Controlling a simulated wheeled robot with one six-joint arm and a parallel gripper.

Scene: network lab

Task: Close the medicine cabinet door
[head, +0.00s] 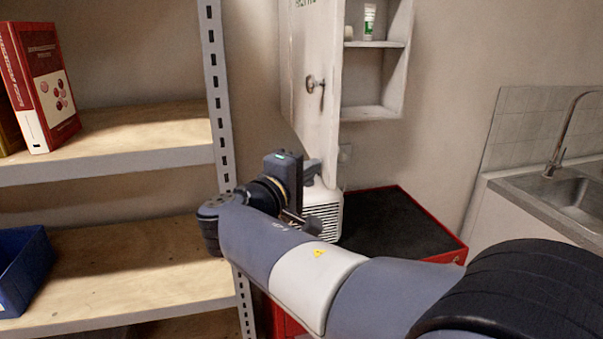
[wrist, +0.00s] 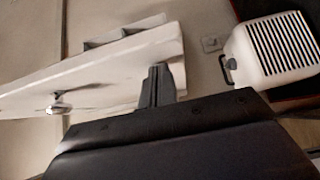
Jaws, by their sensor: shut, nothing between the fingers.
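The white medicine cabinet (head: 392,85) hangs on the back wall, with its shelves showing. Its door (head: 318,115) stands open on the left, swung out from the wall, with a metal knob or key (head: 315,84) on its face. In the wrist view the door (wrist: 95,75) slants across the upper left, with its knob (wrist: 60,108) below. My gripper (head: 313,170) is at the door's lower edge in the head view. Its fingers (wrist: 158,82) are together and empty, overlapping the door's end in the wrist view. I cannot tell whether they touch it.
A white vented appliance (head: 324,213) stands below the door on a red cabinet with a dark top (head: 395,222). A metal shelf unit (head: 221,100) with a red book (head: 45,85) and blue bin (head: 22,268) is at left. A sink (head: 568,185) is at right.

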